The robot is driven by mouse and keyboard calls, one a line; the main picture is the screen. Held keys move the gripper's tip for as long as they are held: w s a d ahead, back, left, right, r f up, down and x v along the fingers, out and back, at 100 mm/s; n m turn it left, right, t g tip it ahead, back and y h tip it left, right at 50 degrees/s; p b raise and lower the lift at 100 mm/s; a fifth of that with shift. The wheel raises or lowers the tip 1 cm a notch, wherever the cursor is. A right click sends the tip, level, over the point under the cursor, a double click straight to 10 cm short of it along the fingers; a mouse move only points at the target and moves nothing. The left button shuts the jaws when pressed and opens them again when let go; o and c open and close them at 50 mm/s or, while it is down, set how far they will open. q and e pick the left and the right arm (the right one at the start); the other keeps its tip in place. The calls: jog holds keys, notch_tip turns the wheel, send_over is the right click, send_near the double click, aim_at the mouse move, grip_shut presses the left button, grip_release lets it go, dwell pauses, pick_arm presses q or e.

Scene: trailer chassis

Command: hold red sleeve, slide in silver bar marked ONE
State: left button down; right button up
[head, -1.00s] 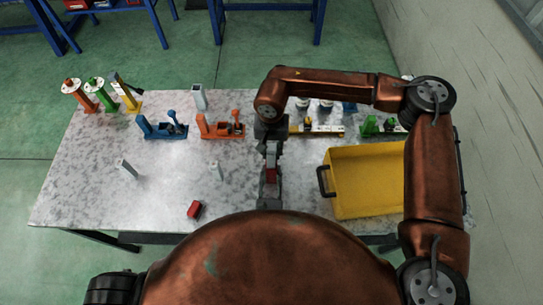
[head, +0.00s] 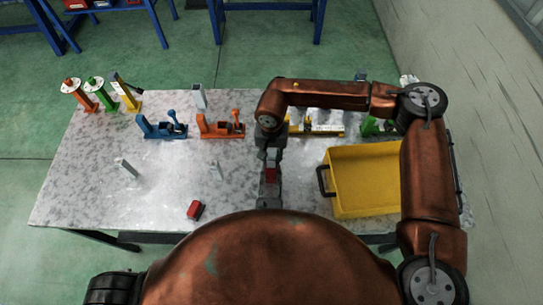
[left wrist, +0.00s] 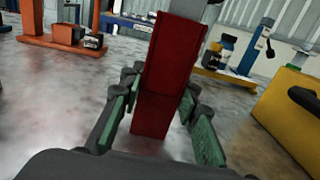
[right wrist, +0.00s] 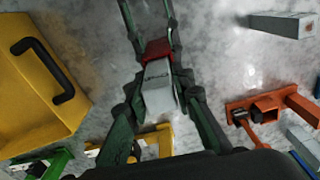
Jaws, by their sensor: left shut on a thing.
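My left gripper (left wrist: 160,100) is shut on a red sleeve (left wrist: 168,60), one finger on each side. The sleeve also shows in the head view (head: 270,175), above the near part of the table, and in the right wrist view (right wrist: 158,48). A silver bar (right wrist: 158,92) lies in line with the sleeve and meets or enters its end; how deep it sits is hidden. My right gripper (right wrist: 160,98) has its fingers on both sides of this bar. I cannot tell whether they press on it. I cannot read any marking on the bar.
A red block (head: 194,209) lies near the front edge. A yellow bin (head: 365,180) is at the right. Blue (head: 162,128) and orange (head: 220,127) fixtures stand behind.

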jog(key=o, duration=0.4)
notch_tip(320, 180, up, 13)
jog(key=shift+r, duration=0.15)
dwell(0.5)
pick_arm(q)
jog(key=c, duration=1.3)
grip_release()
